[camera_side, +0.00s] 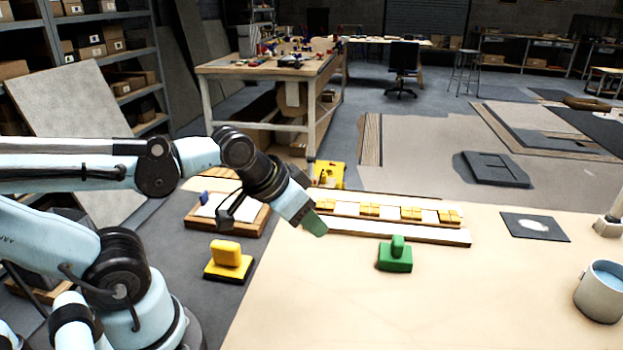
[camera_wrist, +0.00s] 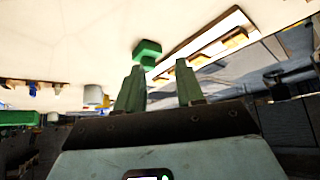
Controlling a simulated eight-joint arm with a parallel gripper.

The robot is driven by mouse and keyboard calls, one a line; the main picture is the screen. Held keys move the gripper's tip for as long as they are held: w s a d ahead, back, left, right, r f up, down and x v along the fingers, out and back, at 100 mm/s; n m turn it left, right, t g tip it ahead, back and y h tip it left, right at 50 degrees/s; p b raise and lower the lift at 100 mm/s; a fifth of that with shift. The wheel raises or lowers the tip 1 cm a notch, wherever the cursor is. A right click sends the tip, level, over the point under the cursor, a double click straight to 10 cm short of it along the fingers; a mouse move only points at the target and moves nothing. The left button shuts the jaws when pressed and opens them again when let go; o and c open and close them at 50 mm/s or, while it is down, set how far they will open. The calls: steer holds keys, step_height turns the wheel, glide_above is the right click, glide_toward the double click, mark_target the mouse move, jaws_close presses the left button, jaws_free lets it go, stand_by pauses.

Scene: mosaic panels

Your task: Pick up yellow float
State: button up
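The yellow float (camera_side: 230,252) is a yellow block with a raised grip on a dark base. It stands at the lower left in the side view, left of the pale table top. I cannot make it out in the wrist view. My gripper (camera_side: 314,224) is above the table's back left, to the right of the yellow float and apart from it. In the wrist view my gripper (camera_wrist: 159,68) shows two green fingers apart, with nothing between them. In the side view the fingers overlap.
A green float (camera_side: 396,258) stands on the table (camera_side: 420,310); it also shows in the wrist view (camera_wrist: 147,48). A white rack with yellow tiles (camera_side: 400,231) lies behind it. A grey bucket (camera_side: 602,292) is at the right. A yellow object (camera_side: 328,174) sits farther back. The table's front middle is clear.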

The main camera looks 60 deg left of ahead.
steer(key=shift+o, duration=0.3)
steer(key=o, duration=1)
steer(key=n+g, duration=0.7)
steer(key=n, duration=0.2)
glide_toward(225, 244)
steer(key=shift+s+f, duration=0.1)
steer(key=shift+f, duration=6.05)
